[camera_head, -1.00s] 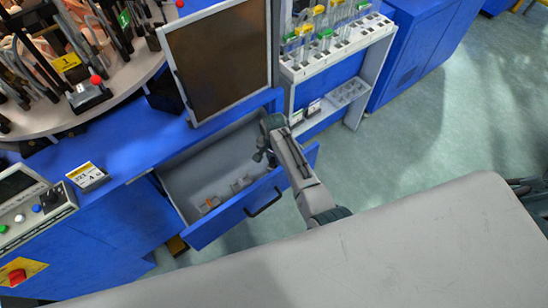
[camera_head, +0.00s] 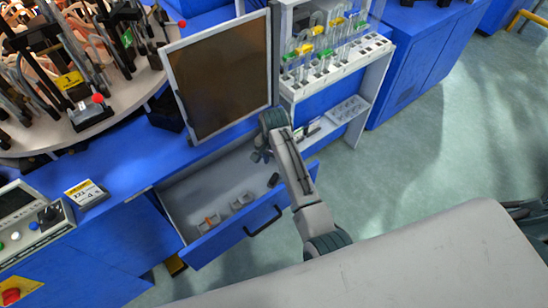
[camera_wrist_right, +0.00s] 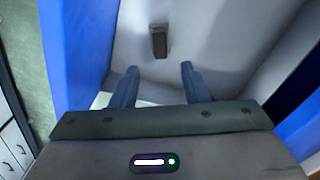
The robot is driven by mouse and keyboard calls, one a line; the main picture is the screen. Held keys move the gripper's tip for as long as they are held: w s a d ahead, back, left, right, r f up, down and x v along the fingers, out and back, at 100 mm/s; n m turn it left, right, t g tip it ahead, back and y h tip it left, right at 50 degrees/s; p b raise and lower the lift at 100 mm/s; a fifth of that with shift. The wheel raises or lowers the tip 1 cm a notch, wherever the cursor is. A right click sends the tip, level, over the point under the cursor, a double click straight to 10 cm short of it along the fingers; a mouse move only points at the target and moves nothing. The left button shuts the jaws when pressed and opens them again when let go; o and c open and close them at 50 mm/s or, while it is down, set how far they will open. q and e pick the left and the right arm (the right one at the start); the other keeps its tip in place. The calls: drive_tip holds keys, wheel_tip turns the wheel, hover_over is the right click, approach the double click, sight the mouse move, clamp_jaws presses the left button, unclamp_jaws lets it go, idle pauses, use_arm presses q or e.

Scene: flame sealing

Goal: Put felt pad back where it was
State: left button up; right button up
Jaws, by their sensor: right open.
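A small dark block, which looks like the felt pad (camera_head: 273,180), lies on the floor of the open drawer (camera_head: 232,235). It also shows in the right wrist view (camera_wrist_right: 159,43), beyond my fingertips and in line with the gap between them. My right gripper (camera_head: 262,156) is over the back right part of the drawer. In the right wrist view its two fingers (camera_wrist_right: 158,70) are apart with nothing between them. The pad is apart from the fingers. My left gripper is not in view.
Small pale holders (camera_head: 240,202) and an orange-marked piece (camera_head: 210,220) lie in the drawer's front left part. A framed dark panel (camera_head: 220,75) stands behind the drawer. A white tube rack (camera_head: 335,62) is to the right. The drawer's middle is mostly clear.

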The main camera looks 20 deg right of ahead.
drive_tip(key=shift+r, duration=1.2)
idle(0.3)
